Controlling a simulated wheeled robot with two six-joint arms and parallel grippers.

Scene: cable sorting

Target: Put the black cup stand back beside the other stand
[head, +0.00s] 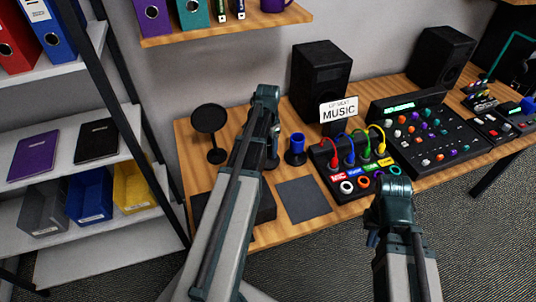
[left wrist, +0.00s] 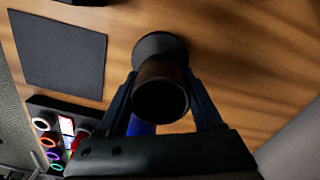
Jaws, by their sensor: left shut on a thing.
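The black cup stand (left wrist: 160,95) is in the left wrist view, a dark cup shape on a round flared base. My left gripper (head: 272,152) is shut on it, with one finger on each side. I cannot tell whether its base touches the table. In the head view my left arm mostly hides this stand. The other stand (head: 295,150), with a blue cup, stands just right of my left gripper. A bit of blue (left wrist: 141,127) shows beyond the held stand in the left wrist view. My right gripper (head: 388,218) is over the table's front edge, its fingers unclear.
A dark square mat (head: 303,199) lies in front of the blue stand. A cable panel (head: 346,185) with coloured plugs and rings is to the right. A round black disc on a stand (head: 209,119) is to the left. A black speaker (head: 319,80) stands behind.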

